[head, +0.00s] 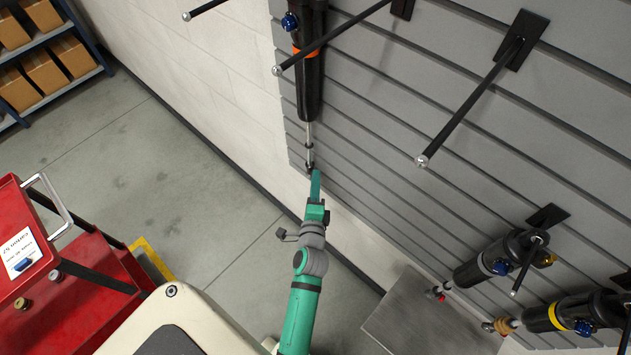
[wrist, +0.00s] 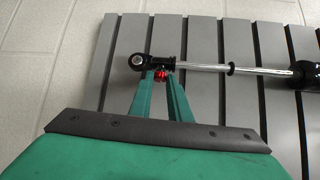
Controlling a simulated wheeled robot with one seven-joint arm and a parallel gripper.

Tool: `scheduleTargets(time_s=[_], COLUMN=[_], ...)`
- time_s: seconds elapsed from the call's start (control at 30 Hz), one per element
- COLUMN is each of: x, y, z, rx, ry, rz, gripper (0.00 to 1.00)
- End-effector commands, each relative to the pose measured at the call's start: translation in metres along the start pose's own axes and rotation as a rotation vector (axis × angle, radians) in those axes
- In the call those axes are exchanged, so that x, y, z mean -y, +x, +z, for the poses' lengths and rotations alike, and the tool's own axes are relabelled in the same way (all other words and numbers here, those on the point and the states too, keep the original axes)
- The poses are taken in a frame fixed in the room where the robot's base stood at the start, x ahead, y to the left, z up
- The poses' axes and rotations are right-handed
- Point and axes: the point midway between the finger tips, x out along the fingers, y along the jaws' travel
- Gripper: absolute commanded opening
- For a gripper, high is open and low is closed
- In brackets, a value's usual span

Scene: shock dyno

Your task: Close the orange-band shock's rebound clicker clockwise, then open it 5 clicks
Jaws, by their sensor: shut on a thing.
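The orange-band shock (head: 308,80) hangs on the grey slatted wall panel, with a black body, an orange band and a blue knob near the top. Its silver shaft points down to a black eyelet. In the wrist view its shaft (wrist: 205,67) runs across from the black eyelet at the left to the body at the right edge. The red rebound clicker (wrist: 160,74) sits beside the eyelet. My gripper (head: 314,172) is at the lower end of the shock. In the wrist view my gripper (wrist: 161,78) has its two green fingers shut on the red clicker, which shows between the tips.
Black pegs (head: 480,100) stick out from the wall panel. Two other shocks hang at the lower right, one with a yellow band (head: 553,317). A metal surface (head: 425,318) lies below the panel. A red cart (head: 60,290) stands at the left, and the floor between is clear.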

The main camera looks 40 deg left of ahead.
Motion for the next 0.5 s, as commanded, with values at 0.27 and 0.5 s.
scheduleTargets(time_s=[0.27, 0.5], x=[-0.0029, -0.0047], y=[0.0002, 0.0003], z=[0.0020, 0.0021], rx=[0.005, 0.005], ry=[-0.053, -0.098], rz=[-0.051, -0.096], gripper=[0.00, 0.00])
